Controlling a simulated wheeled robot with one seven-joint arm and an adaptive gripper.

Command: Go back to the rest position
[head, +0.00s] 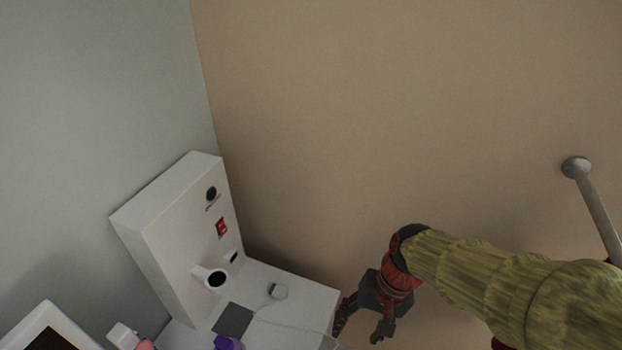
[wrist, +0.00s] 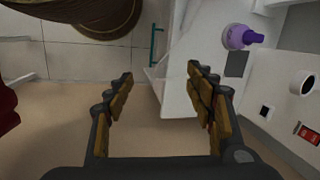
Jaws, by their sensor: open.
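My gripper (head: 358,325) hangs at the end of my arm, low in the head view, just right of a white counter. Its jaws are open and pointed downward. In the wrist view its two fingers (wrist: 160,78) stand apart with nothing between them. Beyond them are the beige floor and the edge of the white counter. No object is held.
A white cabinet-like unit (head: 172,235) with a red switch (head: 221,227) stands on the white counter (head: 305,294). A purple item (wrist: 241,37) lies on the counter. A metal rail (head: 597,213) is on the tan wall at right. The wall area above my arm is clear.

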